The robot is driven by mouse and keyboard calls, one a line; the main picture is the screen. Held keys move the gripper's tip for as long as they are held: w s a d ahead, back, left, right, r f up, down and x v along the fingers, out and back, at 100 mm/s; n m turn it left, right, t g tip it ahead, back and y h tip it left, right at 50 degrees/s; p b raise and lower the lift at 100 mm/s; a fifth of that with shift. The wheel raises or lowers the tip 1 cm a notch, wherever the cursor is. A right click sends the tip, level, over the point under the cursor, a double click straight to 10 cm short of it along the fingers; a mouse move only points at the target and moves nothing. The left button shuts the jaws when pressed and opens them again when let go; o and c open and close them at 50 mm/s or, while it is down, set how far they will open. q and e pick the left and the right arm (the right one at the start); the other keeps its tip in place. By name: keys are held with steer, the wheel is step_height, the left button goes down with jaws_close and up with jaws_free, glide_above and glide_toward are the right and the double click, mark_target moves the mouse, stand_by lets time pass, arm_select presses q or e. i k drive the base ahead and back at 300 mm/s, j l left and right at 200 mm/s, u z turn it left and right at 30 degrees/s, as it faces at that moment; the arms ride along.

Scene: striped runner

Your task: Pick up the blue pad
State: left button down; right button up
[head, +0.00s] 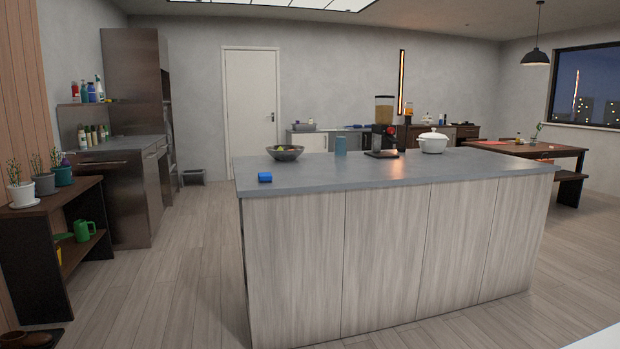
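A small blue pad (265,177) lies on the grey top of the kitchen island (330,180), near its front left corner. Nothing touches it, and it is fully in sight from the front. Neither of my grippers shows in the head view.
Floor is clear to the island's left (190,240). A plant shelf (45,240) stands far left, a wooden table (530,150) at right.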

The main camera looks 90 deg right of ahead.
mark_target(264, 177)
steer(key=z, duration=2.5)
steer(key=u, duration=1.4)
steer(key=l+u, duration=0.1)
steer(key=u, duration=0.3)
steer(key=k+l+u, duration=0.1)
steer(key=u, duration=0.3)
steer(key=k+l+u, duration=0.1)
steer(key=u, duration=0.65)
steer(key=z, duration=2.85)
steer(key=i+l, duration=0.1)
